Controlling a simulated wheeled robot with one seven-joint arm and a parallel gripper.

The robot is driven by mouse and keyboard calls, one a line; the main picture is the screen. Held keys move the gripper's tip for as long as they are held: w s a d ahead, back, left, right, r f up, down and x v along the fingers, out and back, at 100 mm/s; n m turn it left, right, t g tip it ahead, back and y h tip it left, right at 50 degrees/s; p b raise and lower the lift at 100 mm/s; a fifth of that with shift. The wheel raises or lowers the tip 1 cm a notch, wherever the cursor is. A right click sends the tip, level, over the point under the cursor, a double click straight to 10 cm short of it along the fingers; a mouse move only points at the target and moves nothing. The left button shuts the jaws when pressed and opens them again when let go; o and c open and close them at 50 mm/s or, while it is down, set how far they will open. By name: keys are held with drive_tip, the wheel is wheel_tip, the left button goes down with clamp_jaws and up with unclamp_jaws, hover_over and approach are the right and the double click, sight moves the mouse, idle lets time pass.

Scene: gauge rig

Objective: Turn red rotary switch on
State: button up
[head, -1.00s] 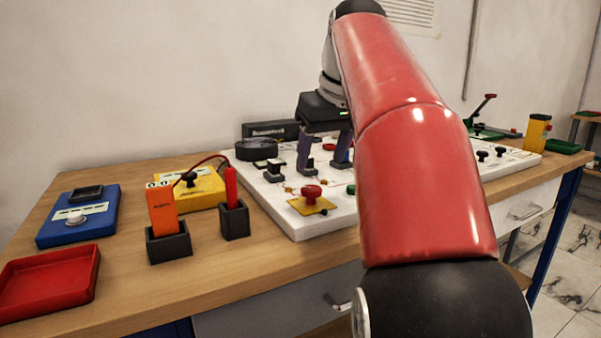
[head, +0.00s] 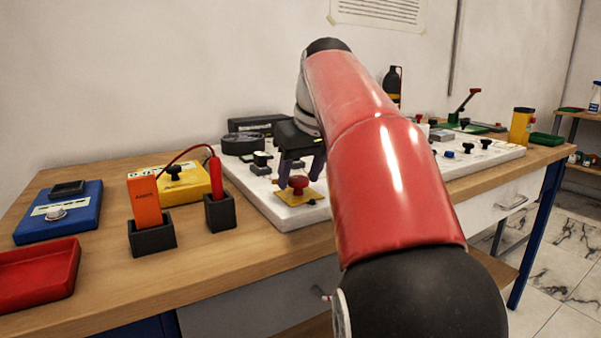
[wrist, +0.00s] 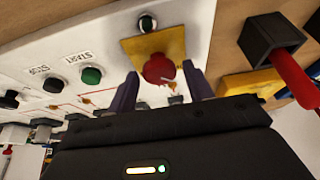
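The red rotary switch (head: 298,183) sits on a yellow plate (head: 312,197) at the front left of the white panel. In the wrist view the red knob (wrist: 158,69) shows on its yellow plate (wrist: 176,40). My gripper (head: 301,172) is at the switch, just behind and above it in the head view. In the wrist view its two purple fingers stand apart, one on each side of the knob, and the gripper is open. I cannot tell whether either finger touches the knob.
The white panel (head: 262,205) carries START and STOP buttons (wrist: 91,75) beside the switch. Left of the panel stand a black holder (head: 220,213) with a red probe, an orange device (head: 144,199), a yellow box (head: 198,190), a blue box (head: 85,220) and a red tray (head: 40,272).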

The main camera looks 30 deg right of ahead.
drive_tip(key=c, duration=0.7)
drive_tip(key=shift+c, duration=0.2)
drive_tip(key=shift+m, duration=0.3)
drive_tip(key=m, duration=0.1)
drive_tip(key=m+h+p, duration=0.1)
drive_tip(key=m, duration=0.1)
drive_tip(key=shift+a+r+h+p, duration=0.1)
drive_tip(key=shift+a+h+p, duration=0.1)
drive_tip(key=shift+h+p, duration=0.1)
drive_tip(key=m, duration=0.2)
drive_tip(key=m+g+h, duration=0.1)
drive_tip(key=m, duration=0.2)
drive_tip(key=shift+w+a+h+p, duration=0.15)
drive_tip(key=shift+h+p, duration=0.15)
drive_tip(key=m+g+h, duration=0.1)
drive_tip(key=m, duration=0.3)
drive_tip(key=shift+w, duration=0.15)
drive_tip(key=m+g, duration=0.1)
drive_tip(key=m, duration=0.1)
drive_tip(key=m+g, duration=0.1)
drive_tip(key=m, duration=0.2)
drive_tip(key=shift+w+a+h, duration=0.1)
drive_tip(key=shift+h, duration=0.2)
drive_tip(key=shift+m, duration=0.3)
